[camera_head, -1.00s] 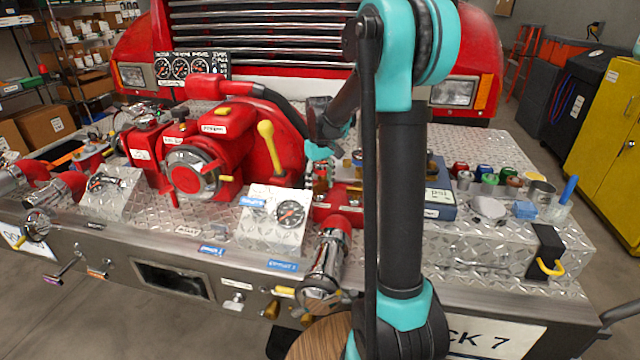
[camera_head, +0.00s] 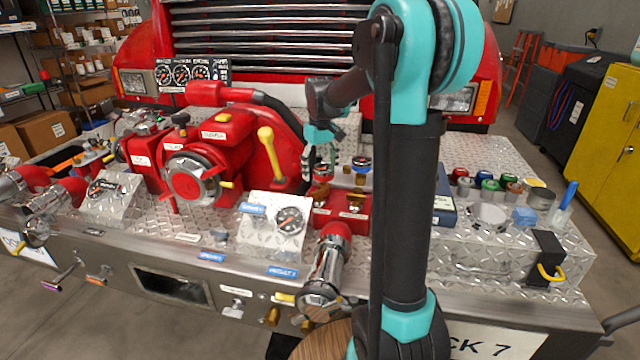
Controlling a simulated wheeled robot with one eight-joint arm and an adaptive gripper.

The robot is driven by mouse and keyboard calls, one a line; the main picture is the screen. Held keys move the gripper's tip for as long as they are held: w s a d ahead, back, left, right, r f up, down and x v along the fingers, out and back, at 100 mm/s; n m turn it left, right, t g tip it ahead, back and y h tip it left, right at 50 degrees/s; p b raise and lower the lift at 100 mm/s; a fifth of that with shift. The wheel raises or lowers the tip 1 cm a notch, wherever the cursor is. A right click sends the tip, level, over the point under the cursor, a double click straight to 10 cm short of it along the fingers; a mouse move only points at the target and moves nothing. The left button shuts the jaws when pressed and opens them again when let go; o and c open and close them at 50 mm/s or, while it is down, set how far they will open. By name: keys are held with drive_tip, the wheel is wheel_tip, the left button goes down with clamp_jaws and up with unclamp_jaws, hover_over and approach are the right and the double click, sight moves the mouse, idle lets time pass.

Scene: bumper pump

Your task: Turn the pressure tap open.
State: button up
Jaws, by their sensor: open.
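Two small brass taps stand on a red block (camera_head: 330,212) right of the pump's middle. One has a red top (camera_head: 323,170), the other a blue top (camera_head: 361,162). The small labels on the block are too small to read, so I cannot tell which is the pressure tap. My gripper (camera_head: 317,168) points down with its fingers apart, at the red-topped tap. Whether the fingers stand around it or just behind it, I cannot tell. My arm hides part of the area to the right.
The red pump body (camera_head: 205,165) with a yellow lever (camera_head: 270,153) is close on the left. A white gauge panel (camera_head: 272,222) and a chrome outlet (camera_head: 326,268) are in front.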

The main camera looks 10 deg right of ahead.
drive_tip(key=shift+r, duration=2.35)
drive_tip(key=shift+r+m, duration=0.1)
drive_tip(key=shift+m, duration=0.3)
drive_tip(key=c, duration=0.5)
drive_tip(key=m, duration=0.1)
drive_tip(key=r+m, duration=0.1)
drive_tip(key=m, duration=0.1)
drive_tip(key=shift+a+r, duration=0.1)
drive_tip(key=c, duration=0.5)
wheel_tip(320, 180, up, 2)
drive_tip(key=m, duration=0.6)
drive_tip(key=shift+a+r+m, duration=0.15)
drive_tip(key=shift+m, duration=0.15)
drive_tip(key=shift+c, duration=0.2)
drive_tip(key=m, duration=0.8)
approach(320, 190)
drive_tip(key=f, duration=0.8)
drive_tip(key=shift+a+f, duration=0.3)
drive_tip(key=shift+a, duration=0.1)
